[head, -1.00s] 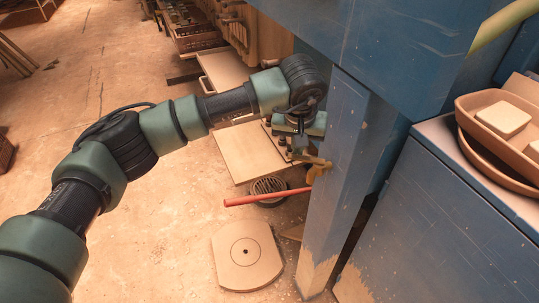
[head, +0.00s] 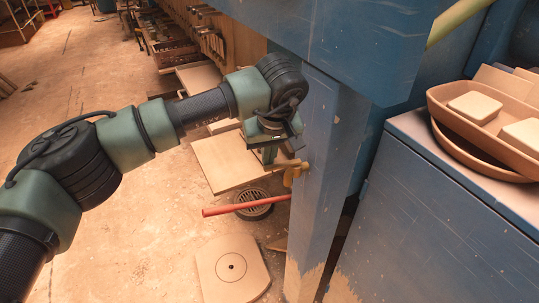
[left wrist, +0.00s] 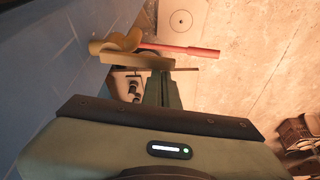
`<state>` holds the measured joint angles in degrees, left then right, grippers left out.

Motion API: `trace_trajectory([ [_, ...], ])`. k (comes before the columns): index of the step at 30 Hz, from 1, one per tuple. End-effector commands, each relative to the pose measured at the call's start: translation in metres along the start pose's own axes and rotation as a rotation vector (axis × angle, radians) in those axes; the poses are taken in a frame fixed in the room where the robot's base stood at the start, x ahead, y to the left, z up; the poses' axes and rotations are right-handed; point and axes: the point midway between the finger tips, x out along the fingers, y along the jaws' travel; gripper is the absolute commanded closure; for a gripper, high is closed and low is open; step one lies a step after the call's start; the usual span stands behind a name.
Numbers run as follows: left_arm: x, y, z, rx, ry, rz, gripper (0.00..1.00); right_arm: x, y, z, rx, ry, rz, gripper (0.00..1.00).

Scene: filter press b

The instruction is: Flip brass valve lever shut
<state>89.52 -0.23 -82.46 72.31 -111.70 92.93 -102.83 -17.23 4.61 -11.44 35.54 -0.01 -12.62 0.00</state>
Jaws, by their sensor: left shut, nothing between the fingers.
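A brass valve (head: 294,173) sits on the side of the blue post, with a long red lever (head: 246,204) reaching out to the left, nearly level. My left gripper (head: 283,160) is shut and empty, pointing down just above and beside the brass body. In the left wrist view, the shut fingers (left wrist: 162,80) end near the brass valve (left wrist: 112,46). The red lever (left wrist: 185,50) lies beyond them, pointing right. I cannot tell whether the fingertips touch the brass. My right gripper is not in view.
The blue post (head: 318,200) stands close to the gripper's right, under a large blue beam (head: 330,45). A blue cabinet (head: 440,220) with tan trays (head: 470,125) is at right. A floor drain (head: 254,207) and loose boards lie below.

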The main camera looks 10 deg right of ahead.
Motion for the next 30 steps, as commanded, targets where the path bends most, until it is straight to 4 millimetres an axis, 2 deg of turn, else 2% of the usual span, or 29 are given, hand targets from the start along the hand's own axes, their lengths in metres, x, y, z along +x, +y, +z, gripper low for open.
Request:
trace_trajectory([
  [5,0.0,-0.007,0.002,-0.001,0.0,-0.001,1.0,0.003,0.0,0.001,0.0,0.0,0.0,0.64],
  [16,-0.006,-0.007,0.002,-0.001,0.001,0.0,1.0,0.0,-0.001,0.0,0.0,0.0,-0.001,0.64],
  [30,-0.089,-0.001,0.004,-0.003,0.001,-0.002,1.0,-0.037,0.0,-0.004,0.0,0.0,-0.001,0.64],
])
